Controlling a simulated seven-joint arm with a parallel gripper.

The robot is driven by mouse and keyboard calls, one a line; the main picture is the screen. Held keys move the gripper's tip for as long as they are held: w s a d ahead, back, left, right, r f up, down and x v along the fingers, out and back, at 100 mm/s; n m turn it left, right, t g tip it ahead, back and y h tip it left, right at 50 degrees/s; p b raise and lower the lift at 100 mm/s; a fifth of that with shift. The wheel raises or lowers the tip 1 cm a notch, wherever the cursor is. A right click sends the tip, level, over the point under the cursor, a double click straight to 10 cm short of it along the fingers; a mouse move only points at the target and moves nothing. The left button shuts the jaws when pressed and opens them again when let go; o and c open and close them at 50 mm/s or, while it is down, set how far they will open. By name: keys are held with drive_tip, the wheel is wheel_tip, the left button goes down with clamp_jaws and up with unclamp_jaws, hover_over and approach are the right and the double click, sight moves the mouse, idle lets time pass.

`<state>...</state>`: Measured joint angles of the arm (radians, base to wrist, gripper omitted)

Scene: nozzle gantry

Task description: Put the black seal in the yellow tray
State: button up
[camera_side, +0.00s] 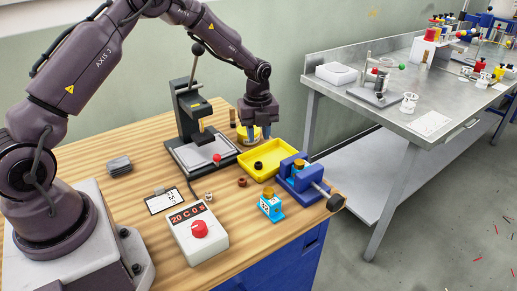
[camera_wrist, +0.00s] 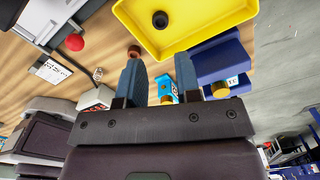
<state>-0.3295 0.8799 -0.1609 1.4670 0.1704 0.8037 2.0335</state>
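The black seal (camera_side: 258,166) is a small dark ring lying on the floor of the yellow tray (camera_side: 284,148). In the wrist view the seal (camera_wrist: 160,19) also shows inside the tray (camera_wrist: 128,22), clear of its walls. My gripper (camera_side: 258,133) is above the back of the tray, apart from the seal. In the wrist view my gripper's blue-grey fingers (camera_wrist: 159,60) stand apart with nothing held between them.
A brown ring (camera_side: 242,182) lies on the wood in front of the tray. A blue vise (camera_side: 297,178) stands right of it, with a blue-and-brass part (camera_side: 270,206) nearby. A lever press (camera_side: 190,115) stands left. A control box (camera_side: 197,235) is at the front.

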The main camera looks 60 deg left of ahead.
drive_tip(key=s+d+r+n+t, duration=0.1)
drive_tip(key=s+d+r+n, duration=0.15)
drive_tip(key=r, duration=0.45)
drive_tip(key=s+d+r+n+t+y, duration=0.1)
drive_tip(key=s+r+n, duration=0.25)
drive_tip(key=r, duration=0.25)
drive_tip(key=s+d+r+n, duration=0.2)
drive_tip(key=s+r+n, duration=0.1)
drive_tip(key=r, duration=0.4)
drive_tip(key=s+d+r+n+t, duration=0.1)
drive_tip(key=s+d+r+n, duration=0.1)
drive_tip(key=s+n, duration=0.4)
drive_tip(key=s+d+r+n+t+h, duration=0.1)
drive_tip(key=s+d+r+n+t, duration=0.1)
drive_tip(key=s+n, duration=0.5)
drive_tip(key=s+d, duration=0.1)
drive_tip(key=s, duration=0.4)
drive_tip(key=shift+s+r+t, duration=0.25)
drive_tip(key=shift+r+t, duration=0.05)
drive_tip(key=shift+r, duration=0.1)
